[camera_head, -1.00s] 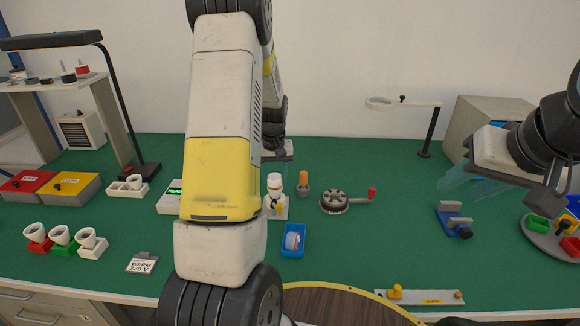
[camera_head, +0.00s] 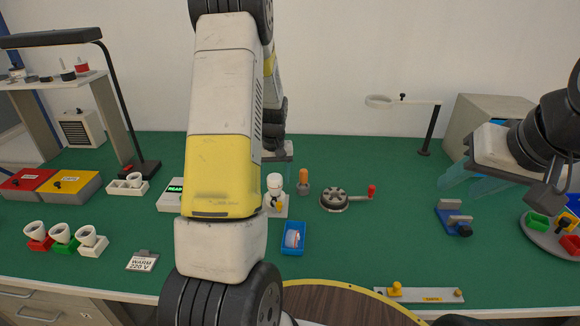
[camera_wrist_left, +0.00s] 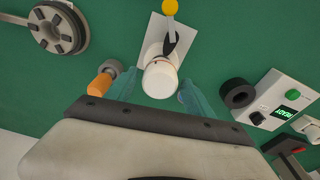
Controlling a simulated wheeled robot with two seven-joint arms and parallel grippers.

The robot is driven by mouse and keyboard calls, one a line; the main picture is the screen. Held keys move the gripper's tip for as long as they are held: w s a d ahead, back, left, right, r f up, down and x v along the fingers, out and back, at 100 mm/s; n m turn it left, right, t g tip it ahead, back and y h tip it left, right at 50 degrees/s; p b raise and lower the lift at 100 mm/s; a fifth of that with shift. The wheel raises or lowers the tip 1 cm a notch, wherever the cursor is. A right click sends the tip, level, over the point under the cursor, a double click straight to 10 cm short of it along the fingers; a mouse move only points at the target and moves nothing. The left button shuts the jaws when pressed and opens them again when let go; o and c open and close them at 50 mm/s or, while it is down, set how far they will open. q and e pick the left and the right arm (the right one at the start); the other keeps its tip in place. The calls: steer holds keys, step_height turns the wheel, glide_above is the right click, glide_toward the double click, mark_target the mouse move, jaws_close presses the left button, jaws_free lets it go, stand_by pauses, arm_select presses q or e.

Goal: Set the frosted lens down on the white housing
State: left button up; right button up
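A white dome-topped piece, which looks like the frosted lens (camera_wrist_left: 160,78), sits upright on a white body on a pale fixture plate (camera_wrist_left: 153,32) with a black clamp and yellow knob. In the head view this frosted lens (camera_head: 274,181) shows just right of my left arm. I cannot clearly tell the seam between lens and white housing. My left gripper (camera_wrist_left: 160,85) is open, its teal fingers on either side of the lens with narrow gaps. In the head view that gripper is mostly hidden behind my arm. My right gripper (camera_head: 467,180) is open and empty, over the right of the bench.
An orange-topped piece (camera_wrist_left: 100,84) in a grey ring stands close beside my left finger. A black ring (camera_wrist_left: 237,93) and a tester reading READY (camera_wrist_left: 280,105) lie on the other side. A crank wheel (camera_head: 334,199) and blue tray (camera_head: 293,252) are nearby.

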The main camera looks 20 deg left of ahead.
mark_target(274, 179)
arm_select(q)
steer(key=shift+o, duration=0.4)
steer(key=shift+r, duration=0.3)
steer(key=r, duration=0.4)
steer(key=s+r, duration=0.1)
steer(key=r, duration=0.2)
steer(key=shift+d, duration=0.15)
